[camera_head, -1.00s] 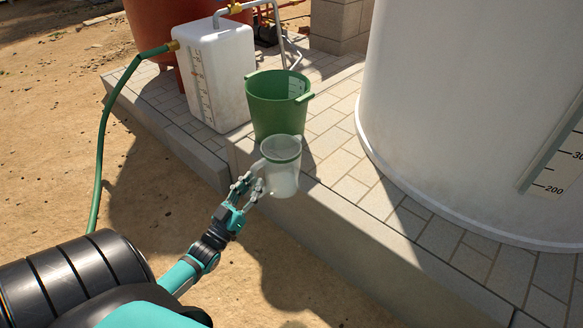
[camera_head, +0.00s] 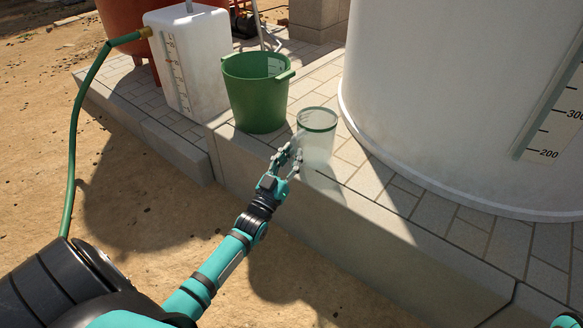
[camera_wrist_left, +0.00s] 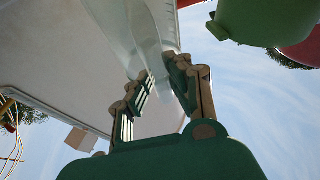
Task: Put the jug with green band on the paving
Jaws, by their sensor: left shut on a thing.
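The clear jug with a green band (camera_head: 318,145) near its rim is upright at the front edge of the paving (camera_head: 402,198), right of the green bucket. My left gripper (camera_head: 294,156) is shut on its handle side, reaching in from the left. Whether the jug's base touches the paving or hangs just above it, I cannot tell. In the left wrist view, the left gripper's fingers (camera_wrist_left: 160,85) close around a clear part of the jug (camera_wrist_left: 134,30). My right gripper is not in view.
A green bucket (camera_head: 256,95) stands behind and left of the jug. A large white tank (camera_head: 440,90) stands to the right. A white container (camera_head: 190,65) with a green hose (camera_head: 73,135) stands at the back left. Bare paving lies between jug and tank.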

